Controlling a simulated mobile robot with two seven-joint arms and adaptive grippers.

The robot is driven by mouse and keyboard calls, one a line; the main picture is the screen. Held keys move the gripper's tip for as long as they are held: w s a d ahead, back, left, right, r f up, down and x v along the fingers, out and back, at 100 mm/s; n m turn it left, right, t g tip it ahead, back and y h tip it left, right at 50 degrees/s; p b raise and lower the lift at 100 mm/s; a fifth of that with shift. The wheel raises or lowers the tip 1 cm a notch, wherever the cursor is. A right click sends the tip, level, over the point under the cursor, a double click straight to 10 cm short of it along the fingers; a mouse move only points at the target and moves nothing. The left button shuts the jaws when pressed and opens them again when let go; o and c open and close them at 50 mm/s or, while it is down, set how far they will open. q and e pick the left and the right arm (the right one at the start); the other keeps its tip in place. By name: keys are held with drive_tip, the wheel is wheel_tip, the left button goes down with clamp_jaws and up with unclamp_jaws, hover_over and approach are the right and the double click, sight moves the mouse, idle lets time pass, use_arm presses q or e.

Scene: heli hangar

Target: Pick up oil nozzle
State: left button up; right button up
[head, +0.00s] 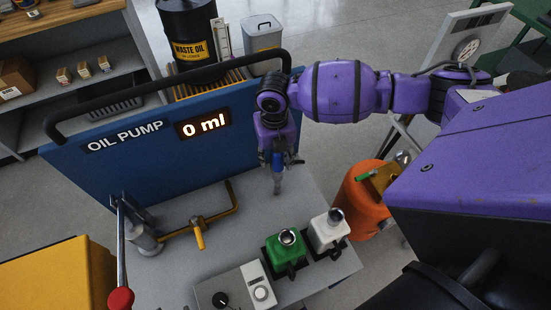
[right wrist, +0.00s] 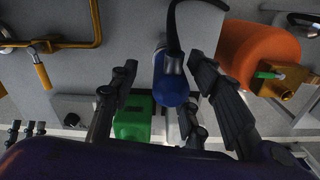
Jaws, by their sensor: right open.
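The oil nozzle (right wrist: 172,82) has a blue body with a dark hose or spout rising from it in the right wrist view. In the head view its blue part (head: 277,158) shows below my right wrist, with a grey tip pointing down. My right gripper (right wrist: 160,85) is open, with dark fingers on both sides of the nozzle. In the head view the right gripper (head: 277,150) is over the grey pump table, in front of the blue panel. Whether the fingers touch the nozzle cannot be told. My left gripper is not seen.
The blue oil pump panel (head: 100,165) reads 0 ml and has a black rail on top. A green container (head: 286,249) and a white one (head: 328,230) stand at the table's front right. A yellow-handled pipe (head: 199,232) is left. An orange drum (head: 362,200) stands right.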

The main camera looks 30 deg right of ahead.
sight(275, 164)
wheel_tip(275, 164, down, 5)
drive_tip(key=shift+w+d+r, duration=0.1)
drive_tip(key=shift+w+d, duration=0.05)
clamp_jaws()
